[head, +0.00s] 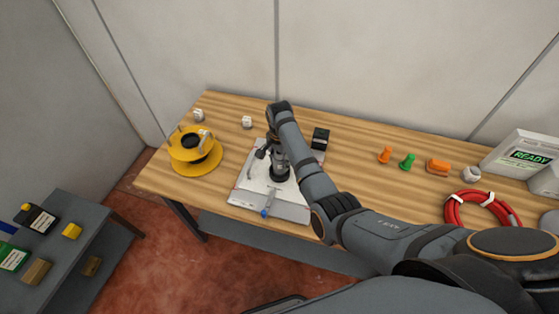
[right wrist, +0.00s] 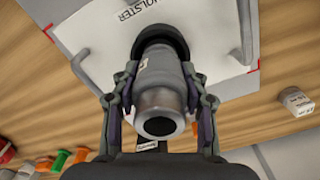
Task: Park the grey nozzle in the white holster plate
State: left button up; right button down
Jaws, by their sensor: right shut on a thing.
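The grey nozzle (right wrist: 160,92) is a short cylinder in the right wrist view, with its dark open end toward the camera. My right gripper (right wrist: 160,78) is shut on it, one finger on each side. A thick black ring (right wrist: 160,40) surrounds the nozzle's far end, against the white holster plate (right wrist: 90,30) with its HOLSTER label. I cannot tell how deep the nozzle sits in the ring. In the head view the plate (head: 250,187) lies on the table under my right arm, which hides most of the nozzle. My left gripper is not in view.
A yellow spool (head: 195,163) stands left of the plate. A black block (head: 320,138) is near its back right. Orange (head: 385,155) and green (head: 408,161) pieces, a red hose coil (head: 482,210) and a READY display (head: 528,156) are to the right. A grey shelf (head: 75,245) stands at left.

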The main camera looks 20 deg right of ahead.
jog(key=shift+w+r, duration=0.1)
jog(key=shift+r, duration=0.05)
jog(key=shift+p, duration=0.4)
jog(key=shift+f+b, duration=0.35)
jog(key=shift+f, duration=0.3)
jog(key=c, duration=1.1)
grip_release()
jog(key=shift+o, duration=0.6)
